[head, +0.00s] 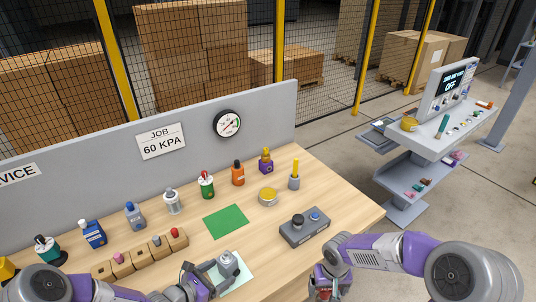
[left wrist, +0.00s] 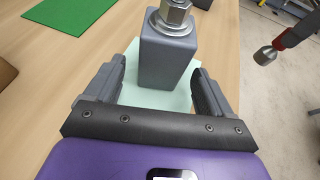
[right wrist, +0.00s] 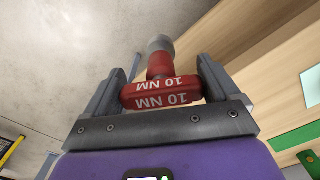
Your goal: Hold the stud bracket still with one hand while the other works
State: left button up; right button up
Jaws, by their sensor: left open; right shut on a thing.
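The stud bracket (head: 229,264) is a grey upright block on a pale green mat (head: 240,284) near the table's front edge. In the left wrist view the bracket (left wrist: 168,55) carries a washer and a hex nut (left wrist: 175,12) on top. My left gripper (head: 212,272) is open, its fingers (left wrist: 160,85) on either side of the block with visible gaps. My right gripper (head: 322,288) is shut on a red tool marked 10 NM (right wrist: 162,93), with a grey socket end. The tool (left wrist: 290,36) is at the upper right of the left wrist view, apart from the bracket.
A green mat (head: 226,221) lies behind the bracket. A grey box with knobs (head: 304,228) stands to the right. Several bottles line the back, and a wooden rack (head: 140,256) is at left. A grey cart (head: 436,135) stands beyond the table.

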pick_arm(q)
jog(key=b+x, duration=0.1)
jog(key=x, duration=0.2)
jog(key=shift+f, duration=0.1)
pick_arm(e)
notch_tip(320, 180, down, 2)
pick_arm(q)
jog(key=shift+w+d+b, duration=0.35)
jog(key=shift+w+b, duration=0.05)
jog(key=shift+b, duration=0.05)
pick_arm(e)
jog(key=shift+f, duration=0.15)
pick_arm(q)
jog(key=shift+c, duration=0.3)
jog(key=c, duration=0.9)
jog(key=shift+f, duration=0.1)
pick_arm(e)
jog(key=o, duration=1.2)
jog(key=shift+c, duration=0.2)
jog(key=c, duration=1.2)
jog(key=shift+o, duration=0.2)
jog(key=shift+w, duration=0.1)
